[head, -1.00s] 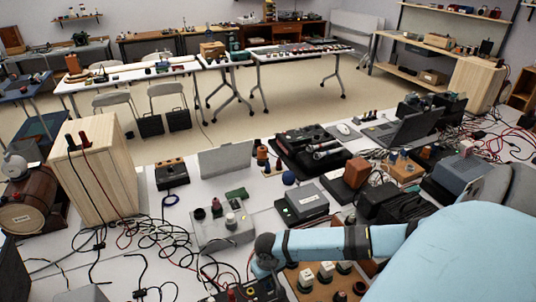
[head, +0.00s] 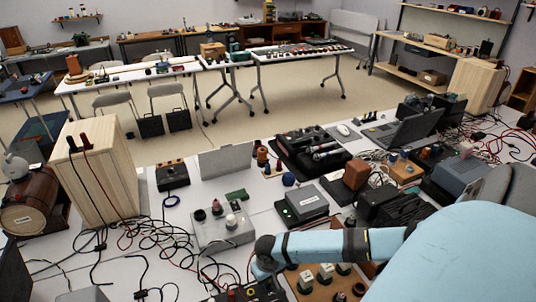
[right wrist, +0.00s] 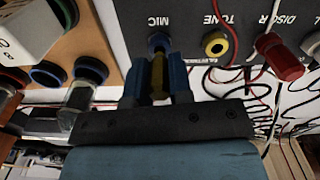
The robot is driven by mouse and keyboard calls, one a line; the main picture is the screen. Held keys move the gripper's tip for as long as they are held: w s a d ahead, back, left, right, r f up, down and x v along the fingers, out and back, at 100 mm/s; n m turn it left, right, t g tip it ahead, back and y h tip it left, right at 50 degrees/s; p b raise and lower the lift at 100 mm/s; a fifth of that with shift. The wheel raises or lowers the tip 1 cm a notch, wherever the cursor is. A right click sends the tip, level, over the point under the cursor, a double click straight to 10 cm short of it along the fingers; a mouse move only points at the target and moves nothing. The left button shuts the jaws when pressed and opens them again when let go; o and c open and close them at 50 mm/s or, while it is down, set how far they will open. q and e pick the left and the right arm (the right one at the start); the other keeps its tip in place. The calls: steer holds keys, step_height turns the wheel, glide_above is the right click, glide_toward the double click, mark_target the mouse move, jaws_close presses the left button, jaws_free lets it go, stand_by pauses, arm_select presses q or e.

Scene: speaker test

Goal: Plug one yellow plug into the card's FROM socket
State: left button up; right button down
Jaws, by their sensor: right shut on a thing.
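In the right wrist view my right gripper (right wrist: 158,78) is shut on a yellow plug (right wrist: 158,72), held between its two blue fingers. The plug is in front of the MIC label of a black panel (right wrist: 190,18), close to a dark blue ring there. I cannot tell whether its tip is in a hole. A yellow ringed socket (right wrist: 215,45) sits below the TONE label. No FROM label is readable. In the head view my right arm reaches in from the right, and the gripper is mostly hidden at the bottom edge. My left gripper is not in view.
A brown board (right wrist: 95,35) with blue and green rings and white blocks lies beside the panel. A red plug (right wrist: 282,62) and loose wires are to the right. A grey box with knobs (head: 222,231) stands close to my wrist. Black cables cover the table to the left.

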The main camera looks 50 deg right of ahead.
steer(key=shift+f+b, duration=0.35)
steer(key=shift+f, duration=0.45)
steer(key=c, duration=0.9)
jaws_free()
steer(key=shift+c, duration=0.2)
steer(key=shift+r+p, duration=1.45)
steer(key=shift+p, duration=0.1)
steer(key=shift+r, duration=2.35)
